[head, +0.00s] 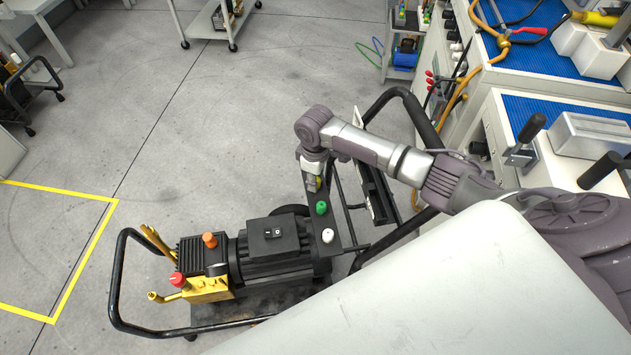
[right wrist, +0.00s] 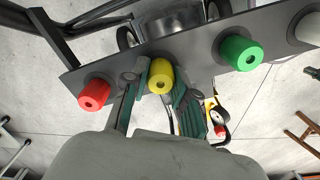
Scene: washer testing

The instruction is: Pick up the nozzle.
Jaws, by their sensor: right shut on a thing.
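In the right wrist view, a rack bar (right wrist: 193,42) carries a row of coloured nozzles: a red nozzle (right wrist: 94,94), a yellow nozzle (right wrist: 160,76), a green nozzle (right wrist: 241,53) and part of a white one at the right edge. My right gripper (right wrist: 161,82) has its dark green fingers on both sides of the yellow nozzle and is shut on it, at the bar. In the head view, my right gripper (head: 314,178) reaches down over the far end of the bar. The green nozzle (head: 321,208) and white nozzle (head: 327,236) stand clear of it. My left gripper is not in view.
The bar is on a cart with a black handle frame (head: 117,280) and a pump motor (head: 272,245). A workbench with a blue mat (head: 540,45) stands at the upper right. The grey floor (head: 190,130) left of the cart is open, with yellow marking lines.

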